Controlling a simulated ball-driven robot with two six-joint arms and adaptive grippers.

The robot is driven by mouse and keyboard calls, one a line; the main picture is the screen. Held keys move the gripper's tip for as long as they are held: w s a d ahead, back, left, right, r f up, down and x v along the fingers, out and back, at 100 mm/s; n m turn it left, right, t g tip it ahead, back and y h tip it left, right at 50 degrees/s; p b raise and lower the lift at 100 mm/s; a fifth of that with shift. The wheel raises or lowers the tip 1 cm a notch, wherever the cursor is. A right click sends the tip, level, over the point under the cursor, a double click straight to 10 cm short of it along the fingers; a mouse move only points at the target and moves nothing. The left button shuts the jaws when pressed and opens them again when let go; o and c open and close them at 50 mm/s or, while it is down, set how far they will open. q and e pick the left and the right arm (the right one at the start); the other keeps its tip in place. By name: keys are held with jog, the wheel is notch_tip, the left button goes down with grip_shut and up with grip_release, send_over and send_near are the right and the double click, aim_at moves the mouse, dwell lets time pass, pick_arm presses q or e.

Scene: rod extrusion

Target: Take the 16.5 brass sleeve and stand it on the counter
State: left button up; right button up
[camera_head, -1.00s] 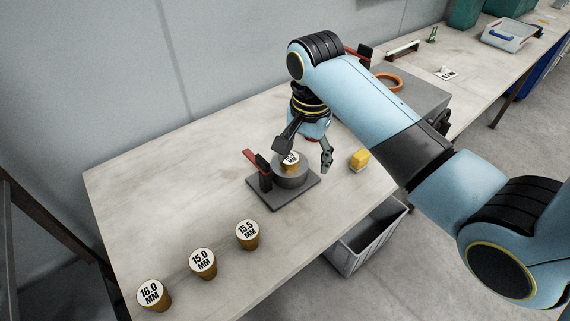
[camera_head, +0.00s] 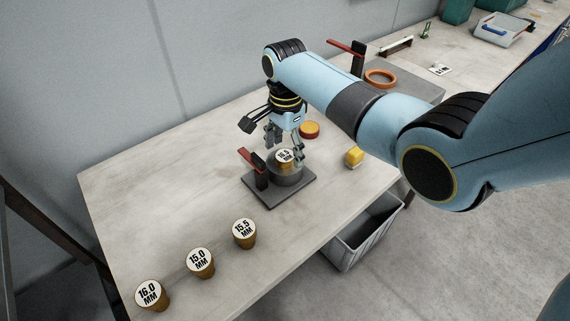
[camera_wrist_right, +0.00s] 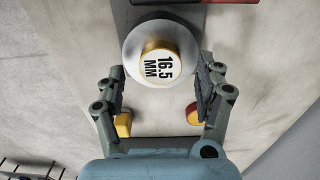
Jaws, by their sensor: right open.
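The 16.5 brass sleeve (camera_head: 284,157) stands in the round grey holder (camera_head: 288,177) on a dark base plate. In the right wrist view its white top reads 16.5 MM (camera_wrist_right: 162,66), and the holder's pale ring (camera_wrist_right: 133,62) surrounds it. My right gripper (camera_head: 285,146) is open and empty, just above and behind the sleeve. In the right wrist view my right gripper (camera_wrist_right: 162,95) has one finger on each side, with the sleeve ahead between them and apart from both. The left gripper is not in view.
A red-handled clamp (camera_head: 256,168) is beside the holder. The left counter area is clear.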

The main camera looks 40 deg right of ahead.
jog(key=shift+f, duration=0.85)
grip_shut()
